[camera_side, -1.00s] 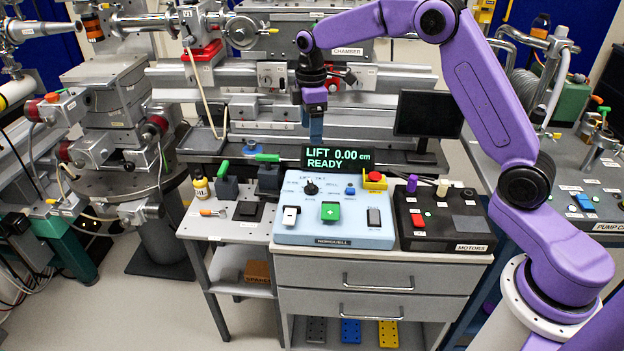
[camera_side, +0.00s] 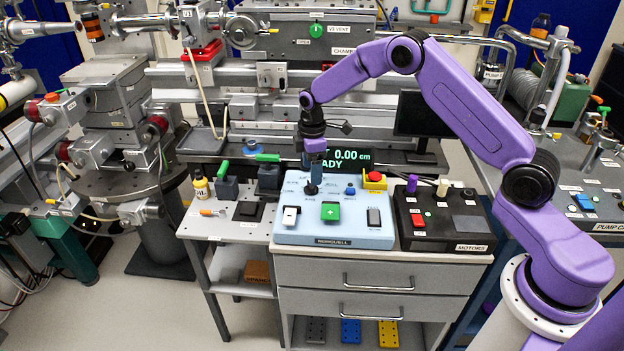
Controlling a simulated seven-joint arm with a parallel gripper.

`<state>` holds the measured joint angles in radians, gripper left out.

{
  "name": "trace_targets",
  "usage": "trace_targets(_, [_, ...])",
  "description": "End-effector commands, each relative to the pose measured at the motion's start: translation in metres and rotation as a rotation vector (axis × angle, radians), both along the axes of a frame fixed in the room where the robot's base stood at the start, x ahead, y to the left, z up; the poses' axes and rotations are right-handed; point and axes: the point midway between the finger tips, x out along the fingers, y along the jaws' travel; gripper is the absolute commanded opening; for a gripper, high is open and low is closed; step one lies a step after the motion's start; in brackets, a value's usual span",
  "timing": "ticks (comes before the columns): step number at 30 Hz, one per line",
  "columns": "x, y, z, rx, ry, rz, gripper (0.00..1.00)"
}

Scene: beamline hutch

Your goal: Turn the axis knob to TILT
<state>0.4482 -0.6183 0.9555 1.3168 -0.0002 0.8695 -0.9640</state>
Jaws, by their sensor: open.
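The black axis knob (camera_side: 311,189) is on the upper left of the pale blue control box (camera_side: 290,236). My gripper (camera_side: 314,180) is directly over the knob, pointing down, with its fingers at or just above it. It is open; I cannot tell whether the fingers touch the knob. The labels around the knob are too small to read and partly covered.
A black MOTORS box (camera_side: 440,235) stands to the right. An oil bottle (camera_side: 201,186) stands left.

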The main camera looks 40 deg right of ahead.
Motion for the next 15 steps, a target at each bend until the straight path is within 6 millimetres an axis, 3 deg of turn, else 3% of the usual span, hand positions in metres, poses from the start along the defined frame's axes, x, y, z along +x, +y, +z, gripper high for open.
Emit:
trace_targets(6, [0.0,0.0,-0.03,0.0,0.001,0.0,0.74])
trace_targets(15, [0.0,0.0,-0.042,0.0,0.0,0.0,0.74])
